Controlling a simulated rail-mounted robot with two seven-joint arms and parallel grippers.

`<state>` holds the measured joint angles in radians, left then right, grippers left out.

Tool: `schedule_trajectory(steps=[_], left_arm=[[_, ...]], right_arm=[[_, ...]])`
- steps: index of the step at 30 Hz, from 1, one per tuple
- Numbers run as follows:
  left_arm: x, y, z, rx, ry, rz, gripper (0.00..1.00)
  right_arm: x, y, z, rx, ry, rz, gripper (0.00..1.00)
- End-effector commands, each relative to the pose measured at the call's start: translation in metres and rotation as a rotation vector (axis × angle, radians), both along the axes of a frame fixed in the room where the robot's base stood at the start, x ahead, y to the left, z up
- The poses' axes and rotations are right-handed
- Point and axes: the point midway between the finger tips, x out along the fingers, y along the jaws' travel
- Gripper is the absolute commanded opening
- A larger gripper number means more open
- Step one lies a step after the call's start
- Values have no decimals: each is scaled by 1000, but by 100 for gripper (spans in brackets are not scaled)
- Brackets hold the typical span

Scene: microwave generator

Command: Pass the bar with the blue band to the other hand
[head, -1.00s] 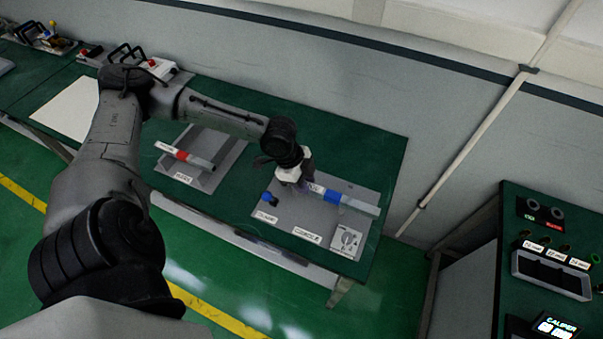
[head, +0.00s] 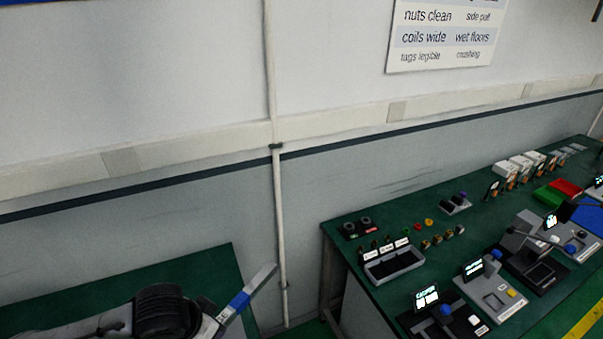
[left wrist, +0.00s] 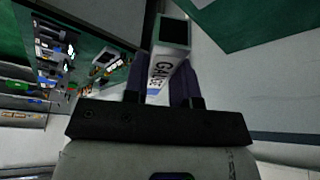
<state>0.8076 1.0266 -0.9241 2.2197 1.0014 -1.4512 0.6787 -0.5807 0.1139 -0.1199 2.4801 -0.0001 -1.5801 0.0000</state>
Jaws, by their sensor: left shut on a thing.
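The bar with the blue band (head: 242,297) is a pale grey bar at the bottom left of the head view, tilted up to the right in the air. My left gripper (head: 214,322) is shut on its lower end, and its blue band and grey far end stick out. In the left wrist view the bar (left wrist: 170,52) stands between the dark fingers of the left gripper (left wrist: 160,88), with its dark square end towards the camera and a partly readable label on its side. My right gripper is in neither view.
A green bench (head: 150,277) lies behind my left arm. To the right, past a gap and a white wall pipe (head: 280,220), another green bench (head: 345,249) carries a slotted tray (head: 390,262), small devices with displays and several small parts. The air right of the bar is clear.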

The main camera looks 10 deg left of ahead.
Motion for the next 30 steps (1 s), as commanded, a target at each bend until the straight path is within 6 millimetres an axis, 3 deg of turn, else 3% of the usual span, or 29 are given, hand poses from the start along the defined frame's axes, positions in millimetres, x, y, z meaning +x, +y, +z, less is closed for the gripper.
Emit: schedule_trajectory(steps=[3, 16, 30], left_arm=[[14, -19, 23, -3, -5, 95, 0], [35, -62, 83, -4, -1, 350, 0], [26, -65, 120, -5, 18, 183, 0]], right_arm=[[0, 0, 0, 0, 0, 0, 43], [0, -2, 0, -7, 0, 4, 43], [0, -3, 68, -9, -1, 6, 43]])
